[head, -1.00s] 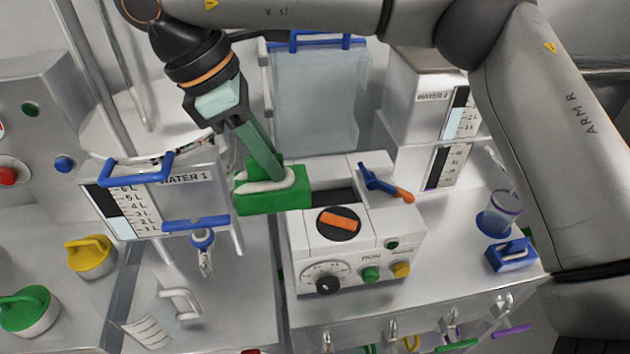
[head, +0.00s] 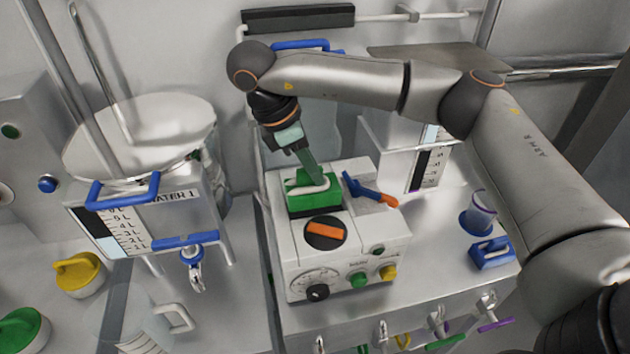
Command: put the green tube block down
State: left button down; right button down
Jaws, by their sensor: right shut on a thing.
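My right gripper (head: 314,180) reaches down from above and is shut on the block's handle. The fingertips are partly hidden by the block. A blue lever with an orange end (head: 371,190) stands open beside the block on the right. My left gripper is not in view.
The WATER 1 tank (head: 150,215) with blue handles and a tap stands on the left. A clear jug (head: 150,325) is in front of it. Yellow (head: 80,272) and green (head: 22,328) lids lie at the far left.

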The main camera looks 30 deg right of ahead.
jog(key=shift+w+d+f, duration=0.1)
jog(key=shift+d+f, duration=0.05)
jog(key=shift+f, duration=0.8)
jog(key=shift+d+f, duration=0.1)
jog(key=shift+f, duration=0.8)
jog(key=shift+f, duration=0.1)
jog(key=shift+f, duration=0.15)
jog(key=c, duration=0.8)
grip_release()
jog(key=shift+c, duration=0.2)
